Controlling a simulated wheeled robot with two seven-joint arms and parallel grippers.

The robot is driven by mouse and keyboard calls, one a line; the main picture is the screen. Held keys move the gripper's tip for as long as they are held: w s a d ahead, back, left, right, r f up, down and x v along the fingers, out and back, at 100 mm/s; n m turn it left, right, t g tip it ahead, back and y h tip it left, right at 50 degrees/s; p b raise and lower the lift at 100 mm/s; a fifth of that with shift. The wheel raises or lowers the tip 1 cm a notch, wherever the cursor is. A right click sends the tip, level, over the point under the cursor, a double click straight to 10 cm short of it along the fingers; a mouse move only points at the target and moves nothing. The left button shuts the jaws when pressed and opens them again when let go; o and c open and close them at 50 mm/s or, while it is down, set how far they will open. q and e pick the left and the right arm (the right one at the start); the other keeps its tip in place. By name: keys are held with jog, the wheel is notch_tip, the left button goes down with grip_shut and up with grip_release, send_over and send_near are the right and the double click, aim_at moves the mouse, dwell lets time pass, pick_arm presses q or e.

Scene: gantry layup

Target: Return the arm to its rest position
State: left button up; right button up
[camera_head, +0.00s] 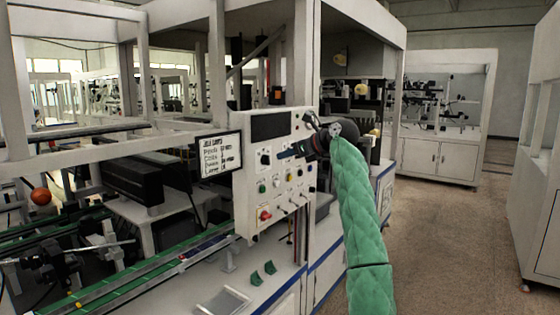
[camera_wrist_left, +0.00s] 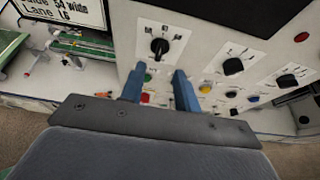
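My left arm, in a green quilted sleeve, rises from the bottom of the head view, and its gripper (camera_head: 287,154) points left at the white control panel (camera_head: 245,205). In the left wrist view, the two blue fingers of the left gripper (camera_wrist_left: 158,85) stand apart with nothing between them. A black rotary knob (camera_wrist_left: 159,46) on the panel lies just beyond the fingertips. I cannot tell whether the fingers touch the panel. My right gripper is in neither view.
A sign (camera_head: 220,155) hangs left of the panel. A green-edged conveyor (camera_head: 150,270) and an orange ball (camera_head: 41,196) are at the left. The floor (camera_head: 440,240) right of my arm is clear up to a white cabinet (camera_head: 540,190).

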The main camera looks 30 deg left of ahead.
pick_arm(q)
jog(key=shift+s+d+r, duration=0.1)
jog(key=shift+d+r, duration=0.2)
jog(key=shift+d, duration=0.3)
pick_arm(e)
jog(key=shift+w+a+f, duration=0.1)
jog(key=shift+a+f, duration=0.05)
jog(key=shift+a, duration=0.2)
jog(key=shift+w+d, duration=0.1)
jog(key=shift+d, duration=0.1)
